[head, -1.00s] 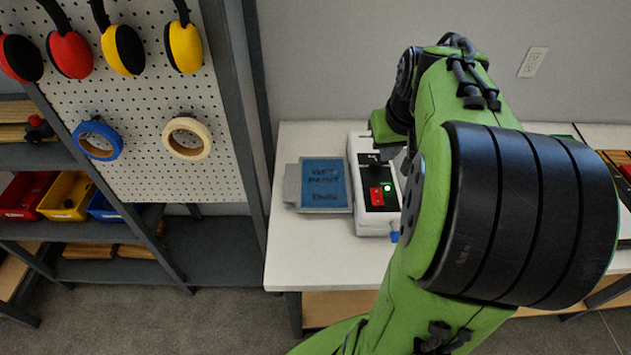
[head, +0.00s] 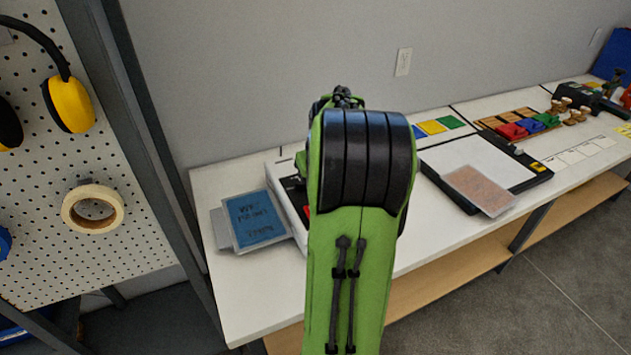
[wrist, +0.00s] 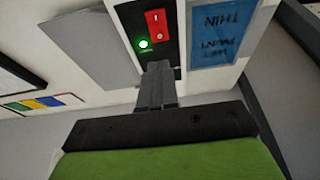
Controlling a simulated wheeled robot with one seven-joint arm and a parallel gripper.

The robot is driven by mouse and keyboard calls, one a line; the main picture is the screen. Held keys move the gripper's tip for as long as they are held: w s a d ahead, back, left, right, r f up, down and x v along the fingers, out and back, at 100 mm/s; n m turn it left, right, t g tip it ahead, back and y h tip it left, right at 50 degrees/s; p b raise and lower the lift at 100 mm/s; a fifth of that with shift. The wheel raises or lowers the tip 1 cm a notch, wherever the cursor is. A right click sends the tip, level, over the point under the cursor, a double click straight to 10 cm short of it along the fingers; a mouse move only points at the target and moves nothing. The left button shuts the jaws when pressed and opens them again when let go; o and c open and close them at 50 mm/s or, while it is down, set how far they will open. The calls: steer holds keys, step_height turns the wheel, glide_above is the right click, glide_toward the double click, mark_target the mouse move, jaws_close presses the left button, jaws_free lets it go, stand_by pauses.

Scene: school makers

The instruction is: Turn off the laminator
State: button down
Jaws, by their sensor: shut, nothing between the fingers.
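The laminator is a white machine with a black control panel (wrist: 128,16). In the wrist view its red rocker switch (wrist: 157,25) is at the top centre, and a green light (wrist: 143,44) beside it is lit. My gripper (wrist: 158,66) is shut and empty, its fingertips over the panel close to the switch and light. I cannot tell whether they touch the panel. In the head view the laminator (head: 285,200) stands on the white table, mostly hidden behind my arm, which also hides my gripper.
A blue sheet (head: 254,217) with dark writing lies at the laminator's left side. A paper trimmer (head: 480,160) with a pinkish sheet is to the right on the table (head: 225,300). A pegboard (head: 130,225) on a dark rack stands at the left.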

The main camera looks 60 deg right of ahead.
steer(key=x, duration=0.3)
steer(key=b+x, duration=0.1)
steer(key=x, duration=0.1)
steer(key=b+x, duration=0.1)
steer(key=x, duration=0.2)
steer(key=shift+s+a+f, duration=0.15)
steer(key=shift+s+f, duration=0.05)
steer(key=shift+f, duration=0.2)
steer(key=shift+p, duration=0.35)
steer(key=shift+f, duration=0.1)
steer(key=shift+s, duration=0.1)
steer(key=shift+s+a+b, duration=0.35)
steer(key=shift+s, duration=0.25)
